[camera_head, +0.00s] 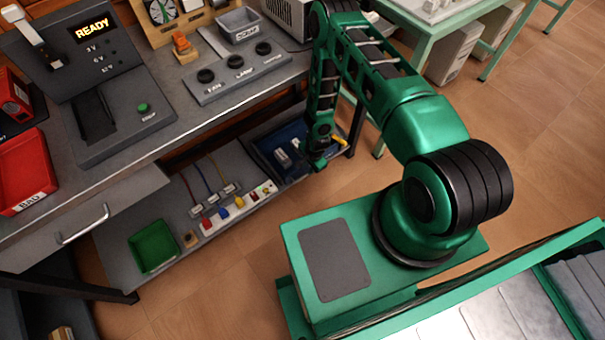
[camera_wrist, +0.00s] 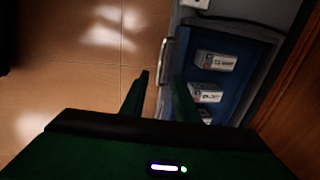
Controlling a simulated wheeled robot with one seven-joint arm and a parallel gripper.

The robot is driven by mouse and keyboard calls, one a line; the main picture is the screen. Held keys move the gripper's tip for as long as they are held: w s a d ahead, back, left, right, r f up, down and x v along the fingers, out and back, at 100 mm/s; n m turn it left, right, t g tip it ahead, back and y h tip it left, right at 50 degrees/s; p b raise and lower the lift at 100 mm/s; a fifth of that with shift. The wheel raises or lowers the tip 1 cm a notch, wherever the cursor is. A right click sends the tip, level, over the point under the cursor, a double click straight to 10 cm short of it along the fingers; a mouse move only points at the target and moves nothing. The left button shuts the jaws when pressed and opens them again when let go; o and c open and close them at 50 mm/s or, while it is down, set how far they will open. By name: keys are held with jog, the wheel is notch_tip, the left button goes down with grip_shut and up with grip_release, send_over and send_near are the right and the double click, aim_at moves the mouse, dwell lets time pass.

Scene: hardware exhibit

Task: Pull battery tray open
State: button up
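The blue battery tray (camera_head: 268,145) sits at the right end of the lower shelf under the bench, with white labelled batteries (camera_head: 282,157) in it. In the wrist view the tray (camera_wrist: 228,95) shows two batteries clearly (camera_wrist: 214,61) (camera_wrist: 205,93) and part of another lower down. A pale metal handle (camera_wrist: 166,52) runs along the tray's left side. My gripper (camera_wrist: 163,76) is open, its fingers apart with the handle's near end between or just beyond the tips; contact cannot be told. In the head view my gripper (camera_head: 318,158) is low at the tray's front edge, partly hiding it.
The shelf left of the tray holds coloured connectors (camera_head: 239,202) with cables and a green bin (camera_head: 153,246). A bench leg (camera_head: 355,128) stands right of the tray. The grey bench top (camera_head: 190,105) overhangs the shelf. Wooden floor in front is clear.

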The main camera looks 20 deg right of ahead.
aim_at(304, 177)
jog(key=f, duration=0.3)
jog(key=w+f, duration=0.1)
jog(key=f, duration=0.2)
jog(key=w+a+f, duration=0.1)
jog(key=f, duration=0.3)
jog(key=shift+c, duration=0.7)
grip_shut()
